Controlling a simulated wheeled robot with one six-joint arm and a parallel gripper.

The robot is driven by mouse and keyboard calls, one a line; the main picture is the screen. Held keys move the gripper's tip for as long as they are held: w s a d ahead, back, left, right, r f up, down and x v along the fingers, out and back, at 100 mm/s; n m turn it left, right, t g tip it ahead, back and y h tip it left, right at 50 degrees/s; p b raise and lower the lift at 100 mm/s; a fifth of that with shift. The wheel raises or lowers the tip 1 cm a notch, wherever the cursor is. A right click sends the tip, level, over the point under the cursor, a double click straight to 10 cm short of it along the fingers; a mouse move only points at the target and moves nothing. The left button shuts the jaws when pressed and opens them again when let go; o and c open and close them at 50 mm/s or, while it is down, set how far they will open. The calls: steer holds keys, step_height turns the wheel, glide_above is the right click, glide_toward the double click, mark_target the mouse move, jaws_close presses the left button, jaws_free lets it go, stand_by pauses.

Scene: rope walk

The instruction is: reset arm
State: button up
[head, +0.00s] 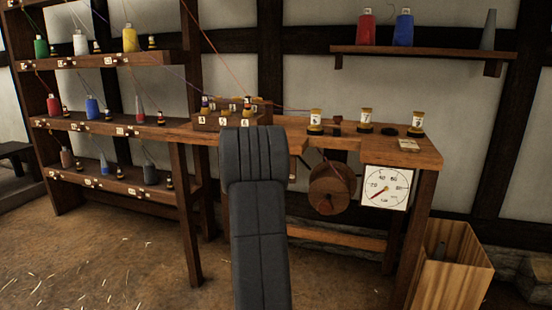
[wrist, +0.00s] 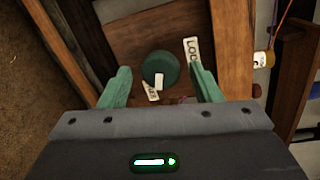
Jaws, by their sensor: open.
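My gripper (wrist: 160,70) shows in the wrist view with its two green fingers spread apart. No object touches both fingers, and it looks empty. Beyond the fingertips is a round dark green thing (wrist: 161,66) on a brown wooden surface, with small white labels beside it. I cannot tell how far it is from the fingers. In the head view my dark grey arm rises in the middle of the picture, in front of the bench (head: 285,131). The gripper itself is hidden there behind the arm.
A thread rack (head: 180,150) with several spools stands left. On the bench are a small labelled box (head: 205,122) and several yellow-labelled bobbins. A wooden reel (head: 331,190) and a dial (head: 387,187) are at its front. A wooden bin (head: 455,275) stands right. Open floor lies front left.

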steer(key=p+v, duration=0.1)
steer(key=v, duration=1.2)
steer(key=w+d+f+n+h+p, duration=0.1)
steer(key=w+n+p, duration=0.4)
steer(key=n, duration=0.3)
steer(key=w+d+n+h+p, duration=0.2)
steer(key=w+n+p, duration=0.3)
steer(key=w+n, duration=0.3)
steer(key=shift+f+n+h+p, duration=0.3)
steer(key=shift+f+n, duration=0.05)
steer(key=shift+n, duration=0.25)
stand_by(0.4)
